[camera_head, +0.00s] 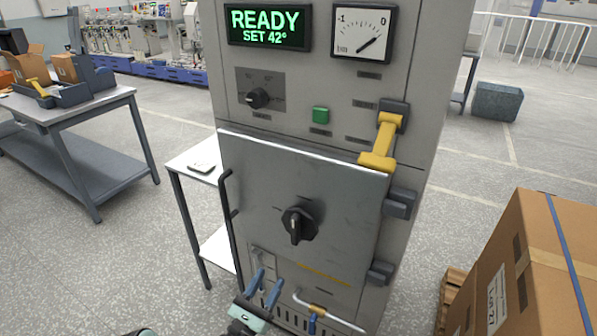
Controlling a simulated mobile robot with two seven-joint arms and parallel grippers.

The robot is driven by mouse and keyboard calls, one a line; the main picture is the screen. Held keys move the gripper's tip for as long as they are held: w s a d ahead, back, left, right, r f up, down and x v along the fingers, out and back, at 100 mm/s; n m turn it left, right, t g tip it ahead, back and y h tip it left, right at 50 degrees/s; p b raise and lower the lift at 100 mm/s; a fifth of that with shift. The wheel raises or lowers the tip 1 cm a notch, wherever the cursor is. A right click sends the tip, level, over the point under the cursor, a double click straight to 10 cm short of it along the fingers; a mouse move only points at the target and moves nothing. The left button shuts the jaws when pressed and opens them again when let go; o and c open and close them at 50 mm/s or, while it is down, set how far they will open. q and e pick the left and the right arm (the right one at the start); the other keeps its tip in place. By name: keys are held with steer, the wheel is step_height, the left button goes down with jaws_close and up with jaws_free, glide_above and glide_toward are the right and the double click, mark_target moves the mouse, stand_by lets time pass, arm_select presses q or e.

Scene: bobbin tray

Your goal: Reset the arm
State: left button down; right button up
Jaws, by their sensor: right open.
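My right gripper (266,281) is at the bottom centre, in front of the lower part of a tall grey cabinet (415,150). Its two blue fingers are apart with nothing between them. The cabinet's door (255,190) looks closed and has a black knob (299,225) at its middle. A long dark handle (229,215) runs along the door's left side. A yellow lever (384,142) sits at the door's upper right.
The display (268,27) reads READY, SET 42°. A green button (320,115) and a dial gauge (362,33) are on the panel. A pipe with a blue valve handle (312,322) is low in front.

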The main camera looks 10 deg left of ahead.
steer(key=s+d+f+m+g+h+p, duration=0.25)
steer(key=d+f+m+g, duration=0.25)
steer(key=d+f+g, duration=1.1)
steer(key=s+d+f+m+g+y+p, duration=0.15)
steer(key=s+d+f+m, duration=0.25)
steer(key=s+d+f, duration=0.55)
steer(key=s+d+f+m+g+y+p, duration=0.15)
steer(key=s+m+g+y+p, duration=0.3)
steer(key=s, duration=0.55)
steer(key=s+f+m+g+y+p, duration=0.1)
steer(key=s+f+m+g+y, duration=0.3)
steer(key=s+m, duration=0.55)
arm_select(q)
step_height(320, 180, up, 12)
steer(key=p, duration=0.3)
steer(key=shift+w+r+g+p, duration=0.2)
steer(key=shift+r+g+p, duration=0.1)
steer(key=shift+p, duration=0.1)
arm_select(e)
steer(key=s+a+r+m+t+y, duration=0.1)
steer(key=s+r+m+t+y, duration=0.2)
steer(key=r+m, duration=0.6)
steer(key=shift+s+a+m+t+y, duration=0.25)
steer(key=shift+m+t+y, duration=0.55)
steer(key=shift+m, duration=0.8)
steer(key=shift+w, duration=0.1)
